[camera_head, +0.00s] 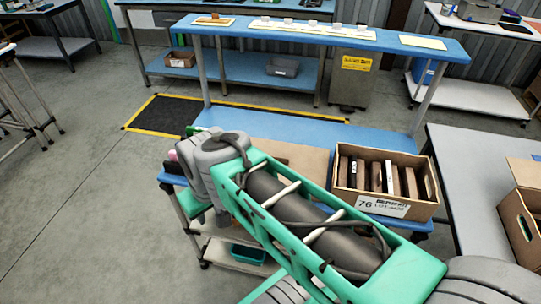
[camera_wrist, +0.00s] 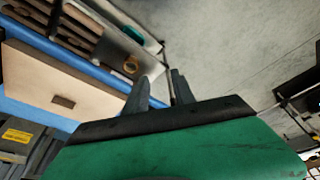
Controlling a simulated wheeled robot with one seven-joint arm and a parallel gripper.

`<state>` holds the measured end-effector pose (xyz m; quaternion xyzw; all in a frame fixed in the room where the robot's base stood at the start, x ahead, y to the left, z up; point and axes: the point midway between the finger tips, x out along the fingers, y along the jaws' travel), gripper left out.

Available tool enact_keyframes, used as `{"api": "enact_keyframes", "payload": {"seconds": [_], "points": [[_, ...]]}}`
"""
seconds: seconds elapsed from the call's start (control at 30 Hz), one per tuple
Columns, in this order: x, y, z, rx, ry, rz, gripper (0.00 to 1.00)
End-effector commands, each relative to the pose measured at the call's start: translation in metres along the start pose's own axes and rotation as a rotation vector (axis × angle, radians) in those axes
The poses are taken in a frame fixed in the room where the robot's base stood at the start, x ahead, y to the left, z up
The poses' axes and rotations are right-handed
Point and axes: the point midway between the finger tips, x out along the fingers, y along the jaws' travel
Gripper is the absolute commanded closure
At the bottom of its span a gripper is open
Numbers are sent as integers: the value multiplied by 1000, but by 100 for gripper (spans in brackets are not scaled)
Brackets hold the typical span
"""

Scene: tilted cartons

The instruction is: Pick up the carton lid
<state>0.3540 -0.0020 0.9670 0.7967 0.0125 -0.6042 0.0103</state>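A tan cardboard piece, which looks like the carton lid (camera_head: 302,158), lies on the blue bench left of the open carton. My arm hides part of it in the head view. In the wrist view, a tan panel with a dark hand slot (camera_wrist: 40,82), apparently the same piece, is at the left. The open carton (camera_head: 408,207) has a "76" label and holds several upright dark and pale items. My gripper (camera_wrist: 160,88) has its two fingers apart with nothing between them. It is to the side of the tan panel, not touching it. The head view does not show the fingertips.
A raised blue shelf (camera_head: 390,42) with small items runs behind the bench. A grey table (camera_head: 480,175) with another carton (camera_head: 522,220) is at the right. A lower shelf holds a teal bin (camera_head: 248,254). Open floor (camera_head: 90,200) lies at the left.

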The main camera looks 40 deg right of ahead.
Motion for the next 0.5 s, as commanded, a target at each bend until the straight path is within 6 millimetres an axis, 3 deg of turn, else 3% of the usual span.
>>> {"api": "enact_keyframes", "payload": {"seconds": [0.07, 0.17, 0.27, 0.4, 0.5], "points": [[-4, 18, -21, -35, -19, -12, 69], [-4, 64, -59, -136, -39, -54, 69], [4, 140, -89, -268, -30, -116, 69], [22, 252, -87, -439, 33, -182, 69], [31, 306, -70, -528, 81, -202, 69]]}}
